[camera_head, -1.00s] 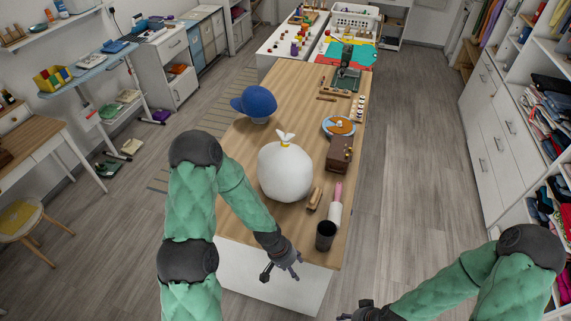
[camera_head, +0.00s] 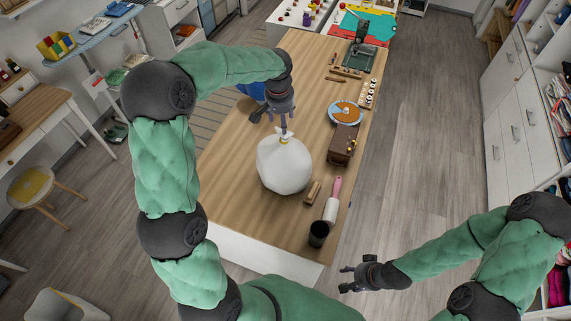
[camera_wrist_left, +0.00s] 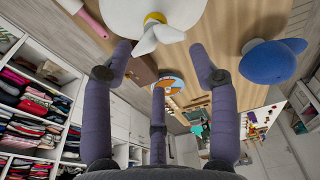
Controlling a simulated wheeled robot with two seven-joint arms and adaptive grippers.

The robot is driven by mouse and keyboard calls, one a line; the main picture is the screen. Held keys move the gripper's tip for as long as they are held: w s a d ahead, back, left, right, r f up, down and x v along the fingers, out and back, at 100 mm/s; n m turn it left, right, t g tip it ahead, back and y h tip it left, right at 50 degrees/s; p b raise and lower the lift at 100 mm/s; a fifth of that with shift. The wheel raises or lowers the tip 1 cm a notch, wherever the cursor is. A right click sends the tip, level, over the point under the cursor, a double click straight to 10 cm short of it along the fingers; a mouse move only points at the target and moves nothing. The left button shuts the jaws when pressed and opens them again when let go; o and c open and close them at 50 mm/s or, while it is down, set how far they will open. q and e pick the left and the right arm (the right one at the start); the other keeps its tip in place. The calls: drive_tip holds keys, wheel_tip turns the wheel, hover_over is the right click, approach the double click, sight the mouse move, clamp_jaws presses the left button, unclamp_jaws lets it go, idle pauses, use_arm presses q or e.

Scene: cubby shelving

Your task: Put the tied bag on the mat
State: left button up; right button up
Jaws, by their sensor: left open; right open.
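The white tied bag (camera_head: 283,168) stands on the wooden table, its yellow tie and gathered white top pointing up. My left gripper (camera_head: 271,122) is open and empty just above and behind the bag's knot. In the left wrist view, the bag (camera_wrist_left: 180,12) is at the top edge, with its knot just past the spread fingertips (camera_wrist_left: 160,52). A teal and red mat (camera_head: 372,32) lies at the table's far end. A dark green mat (camera_head: 372,62) lies nearer; I cannot tell which is meant. My right gripper (camera_head: 350,280) is open and empty, off the table's near right side.
A blue cap (camera_head: 252,90) lies behind my left gripper, partly hidden. Right of the bag are a wooden block (camera_head: 312,192), a pink-handled roller (camera_head: 332,205), a black cup (camera_head: 318,233), a brown box (camera_head: 342,148) and a blue plate (camera_head: 345,112). The table's left front is clear.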

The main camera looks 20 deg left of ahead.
use_arm(q)
drive_tip(key=f, duration=0.3)
drive_tip(key=shift+w, duration=0.25)
drive_tip(key=shift+f+p, duration=0.3)
drive_tip(key=shift+f, duration=0.25)
drive_tip(key=f, duration=0.3)
drive_tip(key=f+p, duration=0.1)
drive_tip(key=shift+w+d+f, duration=0.1)
drive_tip(key=shift+w+f, duration=0.05)
drive_tip(key=shift+w, duration=0.15)
drive_tip(key=shift+s, duration=0.1)
clamp_jaws()
